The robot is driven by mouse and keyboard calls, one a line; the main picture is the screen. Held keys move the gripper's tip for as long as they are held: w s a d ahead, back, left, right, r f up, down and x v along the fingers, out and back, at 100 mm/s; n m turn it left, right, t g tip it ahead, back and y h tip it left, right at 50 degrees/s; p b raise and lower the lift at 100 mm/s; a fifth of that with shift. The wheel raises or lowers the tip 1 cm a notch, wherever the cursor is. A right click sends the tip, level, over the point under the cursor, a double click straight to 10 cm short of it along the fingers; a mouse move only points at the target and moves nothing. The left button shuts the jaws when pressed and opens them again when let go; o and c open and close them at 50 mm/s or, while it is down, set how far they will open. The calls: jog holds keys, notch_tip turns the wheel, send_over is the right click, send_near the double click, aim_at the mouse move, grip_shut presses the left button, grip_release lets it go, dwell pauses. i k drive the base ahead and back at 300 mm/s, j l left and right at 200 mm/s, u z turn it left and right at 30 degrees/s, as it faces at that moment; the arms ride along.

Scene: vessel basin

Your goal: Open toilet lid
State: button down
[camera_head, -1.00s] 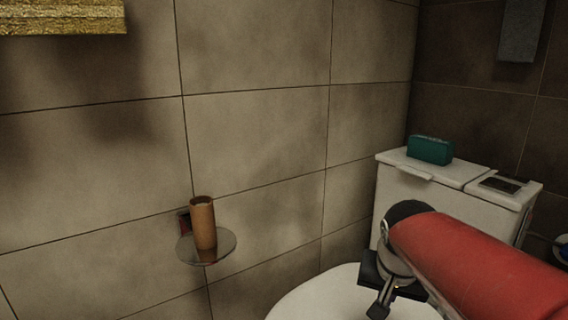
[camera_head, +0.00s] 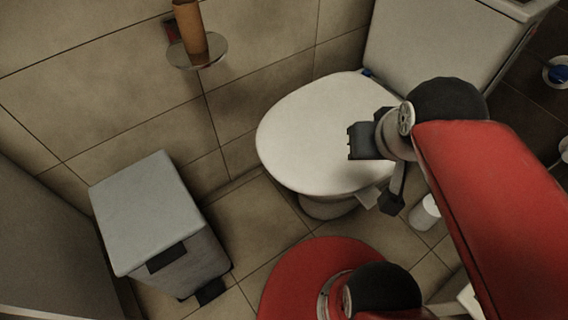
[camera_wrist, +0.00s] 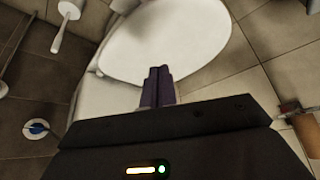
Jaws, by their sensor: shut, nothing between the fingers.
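The toilet lid (camera_head: 310,130) is a smooth white oval, lying down over the bowl in the head view. It also fills the upper middle of the wrist view (camera_wrist: 170,40). The white toilet tank (camera_head: 430,45) stands behind it. My gripper (camera_head: 391,203) is near the lid's right side in the head view, with my forearm reaching in from the right. In the wrist view my dark fingers (camera_wrist: 158,70) are together and empty, overlapping the lid in the picture. I cannot tell whether they touch it. My wrist hides part of the lid's right edge.
A grey bin (camera_head: 160,215) stands on the floor at the left. A round wall shelf with a brown cup (camera_head: 190,35) is above it. A white toilet brush (camera_wrist: 62,25) shows in the wrist view. Tiled floor is free between bin and toilet.

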aim_at(303, 140)
jog(key=k+j+z, duration=0.1)
jog(key=z, duration=0.35)
jog(key=k+j+z, duration=0.1)
jog(key=j+z, duration=0.15)
jog(key=z, duration=0.2)
jog(key=k+j+z, duration=0.1)
jog(key=z, duration=0.35)
jog(key=k+j+z, duration=0.2)
jog(key=k, duration=0.35)
jog(key=k+j+z, duration=0.2)
jog(key=k, duration=0.35)
